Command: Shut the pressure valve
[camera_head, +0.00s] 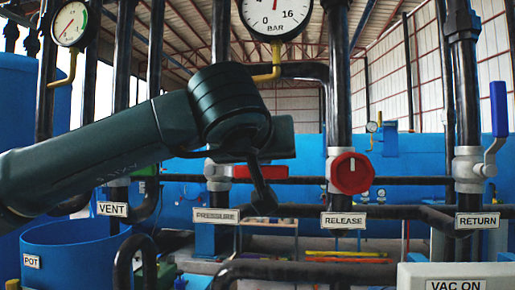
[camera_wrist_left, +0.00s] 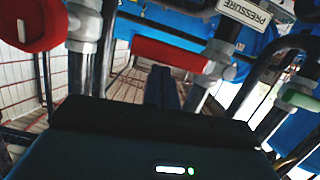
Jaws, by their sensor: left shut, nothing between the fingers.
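The pressure valve has a red lever handle (camera_head: 262,171) on a grey body (camera_head: 218,173), above the PRESSURE label (camera_head: 216,216). The handle lies about level, pointing right from the upright pipe, partly hidden by my left arm and gripper. My left gripper (camera_head: 264,202) is shut and empty, in front of the handle in the head view. In the left wrist view the red handle (camera_wrist_left: 170,54) lies just beyond my shut left fingers (camera_wrist_left: 161,86). I cannot tell whether they touch. My right gripper is not in view.
The red round release knob (camera_head: 351,173) is to the right, with the blue return lever (camera_head: 498,110) beyond it. A bar gauge (camera_head: 275,14) hangs above. A blue pot (camera_head: 75,250) stands at lower left. Black pipes (camera_head: 310,271) cross below.

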